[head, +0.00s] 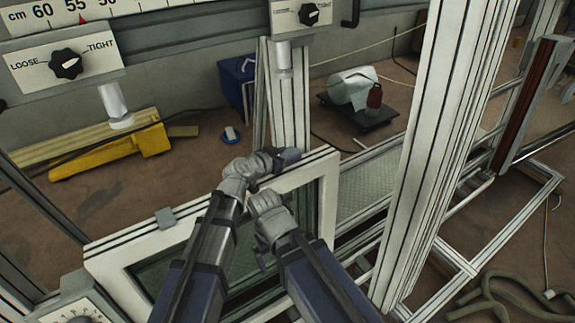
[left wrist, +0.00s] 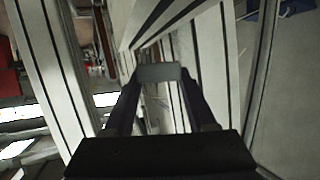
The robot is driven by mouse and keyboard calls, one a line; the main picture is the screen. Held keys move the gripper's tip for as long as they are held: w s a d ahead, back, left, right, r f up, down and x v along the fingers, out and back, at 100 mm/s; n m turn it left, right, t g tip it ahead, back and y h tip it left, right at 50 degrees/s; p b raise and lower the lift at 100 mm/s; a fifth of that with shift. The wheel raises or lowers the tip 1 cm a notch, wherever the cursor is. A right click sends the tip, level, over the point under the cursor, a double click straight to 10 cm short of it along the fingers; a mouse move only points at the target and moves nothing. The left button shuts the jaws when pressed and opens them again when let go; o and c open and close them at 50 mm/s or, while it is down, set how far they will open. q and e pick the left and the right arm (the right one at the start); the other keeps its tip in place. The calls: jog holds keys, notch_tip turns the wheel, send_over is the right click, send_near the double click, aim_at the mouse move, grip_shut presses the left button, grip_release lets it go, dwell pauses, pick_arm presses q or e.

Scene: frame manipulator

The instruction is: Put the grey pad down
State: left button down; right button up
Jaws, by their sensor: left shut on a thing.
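The grey pad (left wrist: 159,73) sits between the two dark fingertips of my left gripper (left wrist: 158,82) in the left wrist view. In the head view my left gripper (head: 276,162) is shut on the pad (head: 290,156), at the top bar of the white-framed window panel (head: 128,262). I cannot tell whether the pad touches the bar. A second grey pad (head: 166,217) is on the panel's top edge, farther left. My right gripper (head: 262,262) is low in front of the panel's glass, partly hidden by its own arm; its jaws are unclear.
A tall white post (head: 430,150) stands close to the right of my arms. Clamp posts hang above, with a LOOSE/TIGHT knob (head: 67,64) at upper left. A yellow tool (head: 115,152), a blue box (head: 236,82) and a coiled hose (head: 510,300) lie on the floor.

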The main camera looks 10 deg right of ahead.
aim_at(287, 170)
pick_arm(q)
jog(key=shift+f+b, duration=1)
jog(key=shift+f, duration=0.45)
jog(key=shift+f+b, duration=0.55)
jog(key=shift+c, duration=1)
grip_release()
jog(key=shift+r, duration=0.15)
